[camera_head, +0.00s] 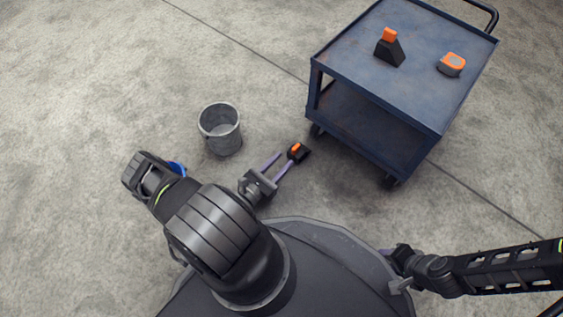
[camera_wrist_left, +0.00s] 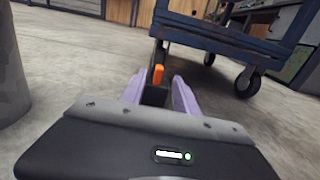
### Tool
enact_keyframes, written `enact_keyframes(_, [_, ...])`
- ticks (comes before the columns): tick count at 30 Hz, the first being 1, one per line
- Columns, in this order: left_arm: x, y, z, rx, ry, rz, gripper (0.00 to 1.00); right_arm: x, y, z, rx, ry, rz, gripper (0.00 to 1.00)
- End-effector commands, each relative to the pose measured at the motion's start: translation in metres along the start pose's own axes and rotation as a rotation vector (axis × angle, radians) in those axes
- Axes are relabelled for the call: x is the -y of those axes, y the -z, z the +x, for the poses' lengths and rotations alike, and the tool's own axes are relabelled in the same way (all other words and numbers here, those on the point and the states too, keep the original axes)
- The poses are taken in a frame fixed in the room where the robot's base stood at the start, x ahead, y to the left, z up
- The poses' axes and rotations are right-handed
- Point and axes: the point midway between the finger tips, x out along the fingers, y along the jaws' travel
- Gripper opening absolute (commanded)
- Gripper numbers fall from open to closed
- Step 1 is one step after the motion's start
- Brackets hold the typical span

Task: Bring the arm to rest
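My left gripper (camera_head: 275,162) has two purple fingers, set apart and pointing away from my body. They also show in the left wrist view (camera_wrist_left: 158,95) with a gap between them. A small black block with an orange top (camera_head: 298,152) is close to the tip of the right-hand finger in the head view. In the left wrist view the block (camera_wrist_left: 156,92) shows in the gap, past the gripper body. The fingers do not look closed on it. My right arm comes in from the right edge; its fingers cannot be made out near my base.
A grey bin (camera_head: 221,130) stands on the floor left of the gripper. A blue two-shelf cart (camera_head: 400,85) is at upper right. A black wedge with an orange top (camera_head: 390,47) and an orange-grey tape measure (camera_head: 452,64) are on it.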

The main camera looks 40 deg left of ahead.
Motion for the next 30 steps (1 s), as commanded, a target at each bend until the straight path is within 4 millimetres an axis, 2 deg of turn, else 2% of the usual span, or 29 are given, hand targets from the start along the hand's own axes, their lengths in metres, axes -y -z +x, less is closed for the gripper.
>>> enact_keyframes(18, [0.000,0.000,0.000,0.000,0.000,0.000,0.36,0.000,0.000,0.000,0.000,0.000,0.000,0.36])
enact_keyframes(22, [0.007,-0.004,0.004,-0.002,0.025,0.000,0.36,0.001,0.001,-0.003,-0.001,0.000,0.003,0.36])
enact_keyframes(26, [0.033,-0.020,0.019,-0.008,0.126,0.004,0.36,0.003,0.005,-0.012,-0.006,-0.001,0.016,0.36])
enact_keyframes(29, [0.072,-0.042,0.035,-0.019,0.273,0.017,0.36,0.005,0.011,-0.025,-0.012,-0.001,0.034,0.36])
enact_keyframes(30, [0.093,-0.052,0.041,-0.026,0.350,0.026,0.36,0.006,0.015,-0.032,-0.015,-0.001,0.044,0.36])
